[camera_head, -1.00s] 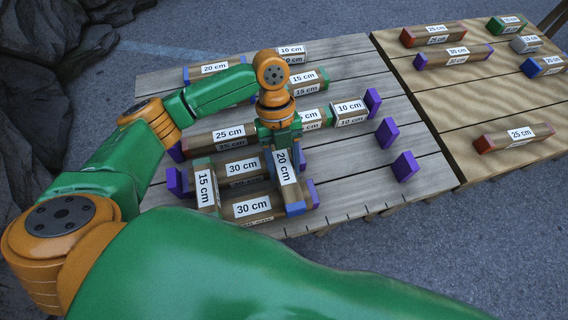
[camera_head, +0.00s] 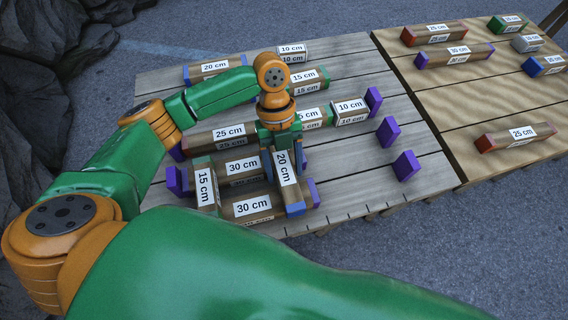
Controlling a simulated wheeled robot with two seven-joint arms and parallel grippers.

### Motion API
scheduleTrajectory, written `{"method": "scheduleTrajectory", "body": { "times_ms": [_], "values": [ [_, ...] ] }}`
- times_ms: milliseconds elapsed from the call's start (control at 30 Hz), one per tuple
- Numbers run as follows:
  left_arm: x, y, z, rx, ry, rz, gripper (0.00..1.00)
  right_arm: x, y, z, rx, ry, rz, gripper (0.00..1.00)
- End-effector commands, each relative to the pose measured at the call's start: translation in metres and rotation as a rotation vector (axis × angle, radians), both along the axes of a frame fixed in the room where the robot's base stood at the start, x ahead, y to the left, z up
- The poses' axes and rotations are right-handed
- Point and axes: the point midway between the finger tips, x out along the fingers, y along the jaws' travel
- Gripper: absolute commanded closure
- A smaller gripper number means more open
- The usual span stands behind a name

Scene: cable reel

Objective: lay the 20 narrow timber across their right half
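The narrow 20 cm timber (camera_head: 288,182) with blue ends lies across the two parallel 30 cm timbers, the far one (camera_head: 243,169) and the near one (camera_head: 250,208), on their right half. My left gripper (camera_head: 281,157) points down at the far part of the 20 cm timber, its fingers beside it. The gripper body hides that far end, and I cannot tell whether the fingers press on it. A 15 cm timber (camera_head: 205,190) lies across the left half of the same pair. My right gripper is not in view.
Behind stand a 25 cm timber (camera_head: 225,134), a 10 cm block (camera_head: 350,111) and another 20 cm timber (camera_head: 213,67). Purple stops (camera_head: 405,165) stand on the right of the grey deck (camera_head: 350,190). The tan deck (camera_head: 490,100) holds several spare timbers.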

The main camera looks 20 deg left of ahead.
Motion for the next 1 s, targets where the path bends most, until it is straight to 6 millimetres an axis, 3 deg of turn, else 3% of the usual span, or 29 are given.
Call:
{"method": "scheduleTrajectory", "body": {
  "times_ms": [333,700,1000],
  "values": [
    [0.001,0.0,0.001,0.001,-0.001,0.0,0.15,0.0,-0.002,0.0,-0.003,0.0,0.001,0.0],
    [0.021,0.014,0.061,-0.001,-0.003,0.0,0.15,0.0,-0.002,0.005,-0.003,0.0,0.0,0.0],
    [0.023,0.015,0.066,0.0,0.0,-0.001,0.15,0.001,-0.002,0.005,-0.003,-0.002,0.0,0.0]
  ]
}}
